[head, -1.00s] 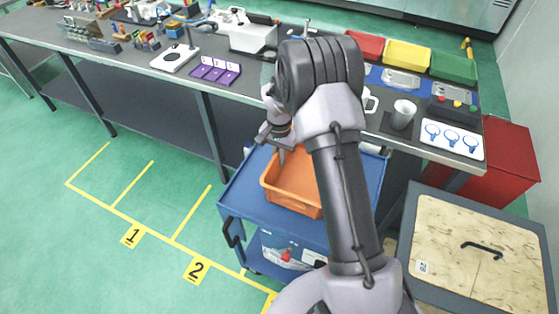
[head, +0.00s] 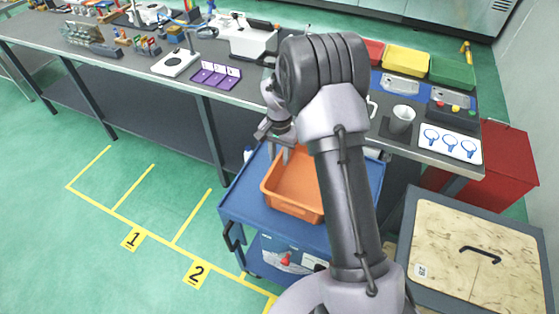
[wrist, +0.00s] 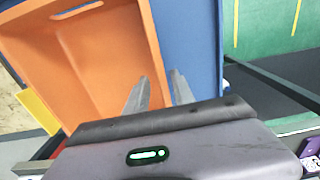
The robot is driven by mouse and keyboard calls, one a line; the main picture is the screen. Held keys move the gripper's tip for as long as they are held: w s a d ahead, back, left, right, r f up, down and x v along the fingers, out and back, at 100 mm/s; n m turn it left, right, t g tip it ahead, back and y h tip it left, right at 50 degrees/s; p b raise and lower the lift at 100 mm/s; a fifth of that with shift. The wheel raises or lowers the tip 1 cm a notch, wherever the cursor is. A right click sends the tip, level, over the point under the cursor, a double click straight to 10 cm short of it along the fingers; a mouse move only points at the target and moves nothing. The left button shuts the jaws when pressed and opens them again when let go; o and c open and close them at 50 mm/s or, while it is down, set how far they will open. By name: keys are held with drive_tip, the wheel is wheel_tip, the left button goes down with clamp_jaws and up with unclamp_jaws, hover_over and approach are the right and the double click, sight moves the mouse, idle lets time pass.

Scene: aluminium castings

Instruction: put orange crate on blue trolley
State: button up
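The orange crate (head: 295,207) sits upright on the top of the blue trolley (head: 245,197). My arm hides its right part in the head view. In the wrist view the crate (wrist: 75,58) fills the upper left, with the trolley top (wrist: 185,35) beside it. My gripper (head: 278,153) is at the crate's far left rim, its two fingers apart. In the wrist view the gripper (wrist: 159,78) has one finger inside the crate and one outside, with the crate wall between and some gap showing.
The long workbench (head: 135,68) runs behind the trolley, with a purple tray (head: 215,75), a cup (head: 402,117) and coloured bins on it. A wooden-topped box (head: 470,250) stands at the right. Green floor with yellow markings lies free at the left.

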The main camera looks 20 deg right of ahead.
wheel_tip(320, 180, up, 8)
drive_tip(key=shift+p, duration=0.95)
drive_tip(key=s+a+r+n+t, duration=0.1)
drive_tip(key=s+a+r, duration=0.3)
drive_tip(key=r, duration=0.5)
drive_tip(key=s+a+r+n+t, duration=0.1)
drive_tip(key=s+a+r+t, duration=0.1)
drive_tip(key=s+r, duration=0.55)
drive_tip(key=s+a+r+n+t+y, duration=0.1)
drive_tip(key=s+a+r, duration=0.1)
drive_tip(key=s, duration=0.6)
drive_tip(key=s+a+r+n+t+y, duration=0.1)
drive_tip(key=s+a+r, duration=0.2)
drive_tip(key=s, duration=0.6)
drive_tip(key=shift+s+a+n+t, duration=0.15)
drive_tip(key=shift+a+n+t, duration=0.15)
drive_tip(key=shift+a+t, duration=0.1)
